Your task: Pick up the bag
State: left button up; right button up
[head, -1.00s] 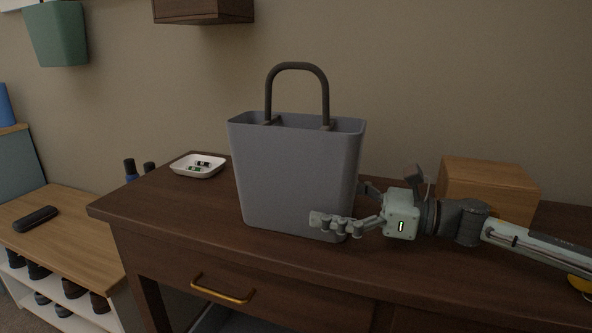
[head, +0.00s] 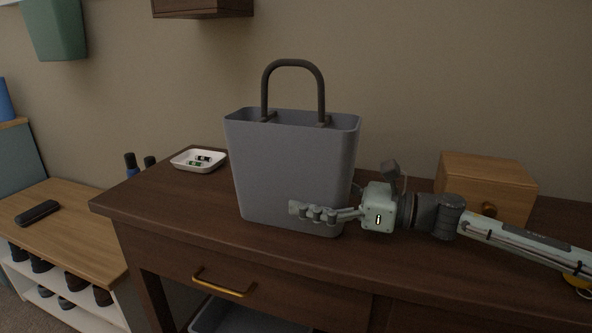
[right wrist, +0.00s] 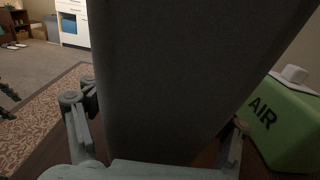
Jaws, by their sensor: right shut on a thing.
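The grey bag (head: 290,165) stands upright on the dark wooden table, with a dark arched handle (head: 293,66) over its open top. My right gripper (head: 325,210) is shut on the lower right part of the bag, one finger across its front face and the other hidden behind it. In the right wrist view the bag (right wrist: 180,75) fills the middle between the two fingers. I cannot tell whether its base is off the table. My left gripper is not in view.
A white dish (head: 199,160) with small batteries lies left of the bag. A wooden box (head: 487,185) stands behind my right arm. The table (head: 140,200) has a brass drawer handle (head: 224,289). A green box marked AIR (right wrist: 285,125) shows in the right wrist view.

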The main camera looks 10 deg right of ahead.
aim_at(285, 180)
jog(key=shift+c, duration=1.4)
jog(key=shift+r, duration=0.6)
jog(key=r, duration=0.2)
jog(key=a+r+p, duration=0.1)
jog(key=r, duration=0.1)
jog(key=shift+s, duration=0.2)
jog(key=a, duration=0.1)
jog(key=s+a+r+p, duration=0.1)
jog(key=a+r, duration=0.1)
jog(key=shift+s+a+r, duration=0.2)
jog(key=shift+a+r, duration=0.05)
jog(key=shift+a, duration=0.05)
pick_arm(q)
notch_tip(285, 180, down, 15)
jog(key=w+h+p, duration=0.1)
jog(key=p, duration=0.3)
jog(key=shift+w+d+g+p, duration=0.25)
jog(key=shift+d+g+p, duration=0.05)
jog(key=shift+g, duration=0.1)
pick_arm(e)
jog(key=a+r, duration=0.1)
jog(key=a, duration=0.1)
jog(key=s+a+r, duration=0.1)
jog(key=a, duration=0.1)
jog(key=s+a+r, duration=0.1)
jog(key=a, duration=0.1)
jog(key=shift+s+a+r, duration=0.15)
jog(key=shift+r, duration=0.05)
